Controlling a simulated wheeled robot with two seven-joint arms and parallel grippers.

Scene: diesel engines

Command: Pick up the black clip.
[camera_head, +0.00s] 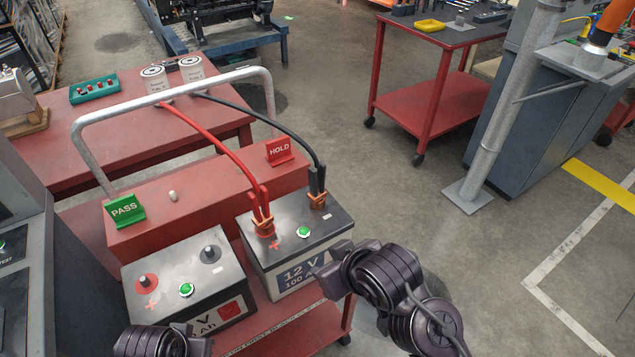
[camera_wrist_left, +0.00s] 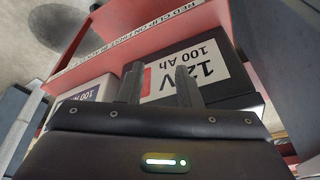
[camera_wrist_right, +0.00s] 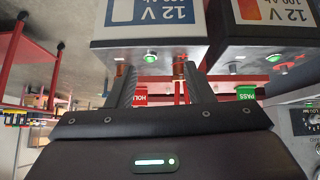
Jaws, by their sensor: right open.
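The black clip (camera_head: 318,188), with copper jaws on a black cable, grips the right-hand post of the right battery (camera_head: 295,235). The red clip (camera_head: 262,222) is on that battery's other post. My right gripper (camera_head: 328,278) is in front of this battery, apart from the black clip. In the right wrist view, upside down, its open fingers (camera_wrist_right: 160,85) are empty; the black clip (camera_wrist_right: 122,70) shows partly behind the left finger, the red clip (camera_wrist_right: 180,68) near the right one. My left gripper (camera_wrist_left: 158,82) is open and empty before the left battery (camera_wrist_left: 200,68).
The left battery (camera_head: 185,280) has bare posts. A red box with a green PASS sign (camera_head: 124,210) and a red HOLD sign (camera_head: 279,151) stands behind the batteries, under a grey handle bar (camera_head: 180,95). Open floor lies to the right, with a grey post (camera_head: 495,120).

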